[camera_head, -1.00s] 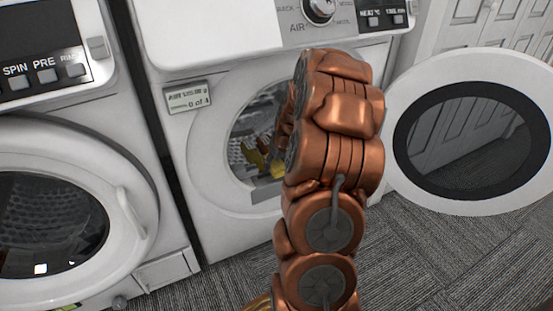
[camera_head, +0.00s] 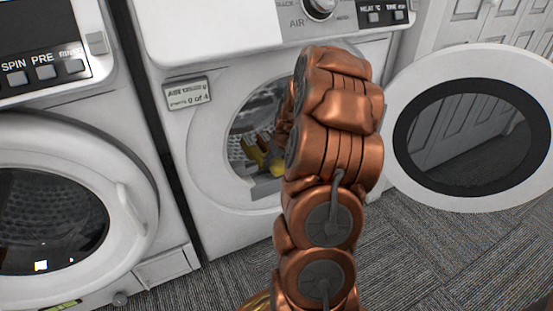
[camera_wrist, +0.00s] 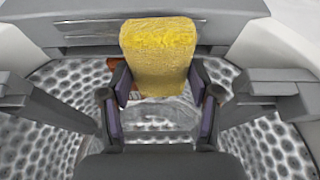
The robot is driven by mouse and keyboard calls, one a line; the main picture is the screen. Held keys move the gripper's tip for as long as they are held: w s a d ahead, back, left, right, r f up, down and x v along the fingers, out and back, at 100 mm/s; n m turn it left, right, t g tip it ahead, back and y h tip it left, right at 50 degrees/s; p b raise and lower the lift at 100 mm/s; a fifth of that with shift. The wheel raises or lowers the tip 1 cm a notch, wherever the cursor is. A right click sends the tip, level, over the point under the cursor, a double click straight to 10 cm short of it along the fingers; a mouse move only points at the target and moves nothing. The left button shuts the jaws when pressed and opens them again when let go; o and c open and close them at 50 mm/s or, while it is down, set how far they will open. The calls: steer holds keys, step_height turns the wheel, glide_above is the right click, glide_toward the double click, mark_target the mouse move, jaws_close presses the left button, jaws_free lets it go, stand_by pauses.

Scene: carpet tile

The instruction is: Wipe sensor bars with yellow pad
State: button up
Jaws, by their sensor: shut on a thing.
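The yellow pad (camera_wrist: 158,55) is held between the two fingers of my gripper (camera_wrist: 160,82) inside the dryer drum. In the wrist view it stands up in front of a grey ledge (camera_wrist: 218,30). A pale metal strip, likely a sensor bar (camera_wrist: 90,38), runs along that ledge and passes behind the pad. I cannot tell whether the pad touches it. In the head view my copper arm reaches into the dryer opening and hides most of the gripper. A small yellow part (camera_head: 277,166) shows beside the arm.
The dryer door (camera_head: 400,110) stands wide open at the right. Grey vanes jut from the perforated drum wall at left (camera_wrist: 15,85) and right (camera_wrist: 265,85). A small sign (camera_head: 187,93) on the dryer reads "0 of 4". A closed washer (camera_head: 125,150) stands at left.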

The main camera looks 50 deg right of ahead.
mark_target(282, 169)
steer(key=shift+f, duration=0.75)
stand_by(0.3)
steer(key=shift+s+a+r, duration=0.1)
steer(key=shift+s+a, duration=0.1)
steer(key=shift+s, duration=0.55)
steer(key=shift+s+a+p, duration=0.2)
steer(key=shift+s+a, duration=0.05)
steer(key=shift+s, duration=0.3)
steer(key=shift+s+a+p, duration=0.15)
steer(key=shift+s+a, duration=0.05)
steer(key=shift+s, duration=0.35)
